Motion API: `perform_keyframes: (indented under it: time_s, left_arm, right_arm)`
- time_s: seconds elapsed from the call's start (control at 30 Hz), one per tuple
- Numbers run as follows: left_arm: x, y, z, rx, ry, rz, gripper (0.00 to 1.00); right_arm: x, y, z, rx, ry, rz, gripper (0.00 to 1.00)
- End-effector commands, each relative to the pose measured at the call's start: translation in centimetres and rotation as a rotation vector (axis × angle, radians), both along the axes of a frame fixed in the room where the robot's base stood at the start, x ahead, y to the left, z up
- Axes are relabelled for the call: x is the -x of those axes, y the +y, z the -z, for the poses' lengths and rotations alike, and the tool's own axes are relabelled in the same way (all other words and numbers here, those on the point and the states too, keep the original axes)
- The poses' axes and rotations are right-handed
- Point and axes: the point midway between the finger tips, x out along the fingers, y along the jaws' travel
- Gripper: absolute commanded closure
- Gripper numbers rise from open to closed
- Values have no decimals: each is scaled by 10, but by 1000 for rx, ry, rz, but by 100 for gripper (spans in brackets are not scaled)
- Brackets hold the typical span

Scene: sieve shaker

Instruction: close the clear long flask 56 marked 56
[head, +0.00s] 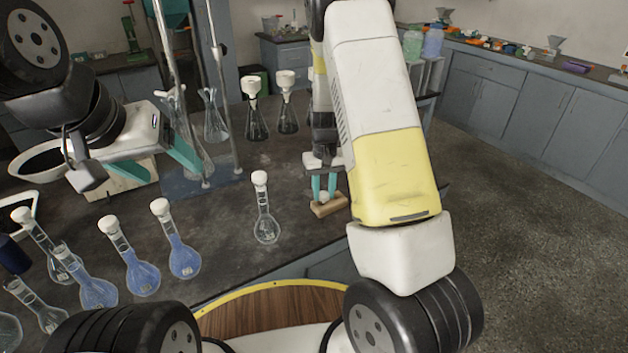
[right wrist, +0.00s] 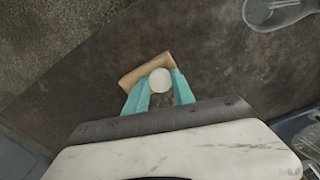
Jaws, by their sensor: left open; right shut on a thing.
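A clear long-necked flask (head: 266,230) stands upright mid-table with a white top; I cannot read its mark. Its base also shows in the right wrist view (right wrist: 272,12). My right gripper (head: 324,192) points down to the right of this flask, apart from it. It is shut on a white round stopper (right wrist: 160,80) at a small wooden block (right wrist: 146,67); I cannot tell whether the stopper still touches the block. My left gripper (head: 180,176) is open and empty, at the upper left above the table near the metal stand. Other clear flasks (head: 62,268) stand at the left.
Several flasks with blue liquid (head: 142,278) and white stoppers crowd the left front. Behind stand a metal rod stand (head: 212,188) with glassware and two dark-based flasks with white funnels (head: 256,128). A white bowl (head: 40,160) is at the left. The table around the middle flask is clear.

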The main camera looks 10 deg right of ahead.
Motion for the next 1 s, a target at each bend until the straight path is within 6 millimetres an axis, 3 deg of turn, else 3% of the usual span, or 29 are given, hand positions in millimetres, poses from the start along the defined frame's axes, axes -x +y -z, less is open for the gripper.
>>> perform_keyframes:
  time_s: [0.1, 0.63, 0.8, 1.0]
  left_arm:
    - [0, 0, 0, 0, 0, 0, 28]
    - [0, 0, 0, 0, 0, 0, 28]
    - [0, 0, 0, 0, 0, 0, 28]
    - [0, 0, 0, 0, 0, 0, 28]
  right_arm:
    - [0, 1, -19, 0, -4, -1, 100]
    - [120, 55, -28, -1, 0, -6, 100]
    - [139, 63, -29, 0, 0, -3, 100]
    - [146, 66, -30, 0, -1, -1, 100]
